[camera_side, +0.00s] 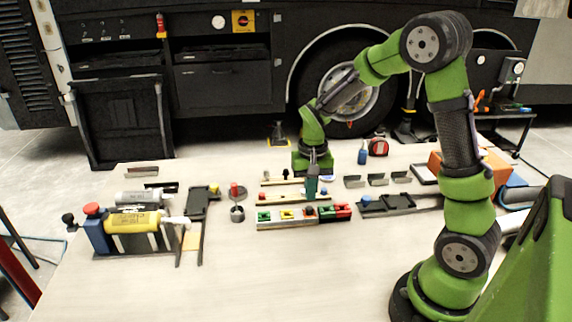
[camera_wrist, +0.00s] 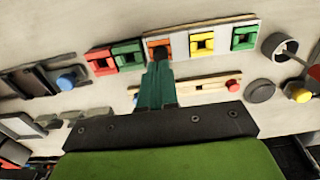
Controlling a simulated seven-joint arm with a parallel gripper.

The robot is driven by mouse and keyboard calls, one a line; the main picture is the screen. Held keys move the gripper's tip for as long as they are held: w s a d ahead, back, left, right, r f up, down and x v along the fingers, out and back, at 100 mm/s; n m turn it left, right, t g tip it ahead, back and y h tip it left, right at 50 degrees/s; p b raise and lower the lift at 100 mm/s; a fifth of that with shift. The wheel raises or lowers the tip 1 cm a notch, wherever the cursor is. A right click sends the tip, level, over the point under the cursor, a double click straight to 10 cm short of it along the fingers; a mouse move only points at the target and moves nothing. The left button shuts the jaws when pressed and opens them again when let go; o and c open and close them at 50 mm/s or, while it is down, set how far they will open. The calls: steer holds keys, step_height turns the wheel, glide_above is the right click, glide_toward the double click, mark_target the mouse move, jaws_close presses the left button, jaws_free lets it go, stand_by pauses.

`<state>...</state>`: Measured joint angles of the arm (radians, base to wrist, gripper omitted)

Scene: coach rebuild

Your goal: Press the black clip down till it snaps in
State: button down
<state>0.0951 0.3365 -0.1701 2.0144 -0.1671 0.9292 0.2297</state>
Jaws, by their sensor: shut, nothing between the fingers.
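My gripper (camera_side: 312,196) is shut and points down over the row of coloured blocks. In the wrist view its teal fingers (camera_wrist: 158,75) reach to the orange block (camera_wrist: 160,45), the middle one of the row. A small dark piece (camera_wrist: 160,54) shows at the fingertips against the orange block. It may be the black clip; its edges are not clear. I cannot tell whether the fingers touch it or how deep it sits. In the side view the orange block (camera_side: 309,213) is just below the fingers, partly covered by them.
The row also holds a yellow block (camera_wrist: 202,43), green blocks (camera_wrist: 244,38) and a red block (camera_wrist: 100,60). A wooden strip (camera_side: 272,183) with dark pegs lies behind it. A grey cup (camera_side: 237,214) stands to the left. The table's front is clear.

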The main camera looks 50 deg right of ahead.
mark_target(309, 208)
steer(key=shift+r, duration=2.05)
steer(key=s+a+r+n+t+y, duration=0.2)
steer(key=s+a+r+n+t, duration=0.3)
steer(key=s+a+r, duration=0.7)
steer(key=shift+r+t, duration=0.55)
steer(key=shift+t, duration=0.55)
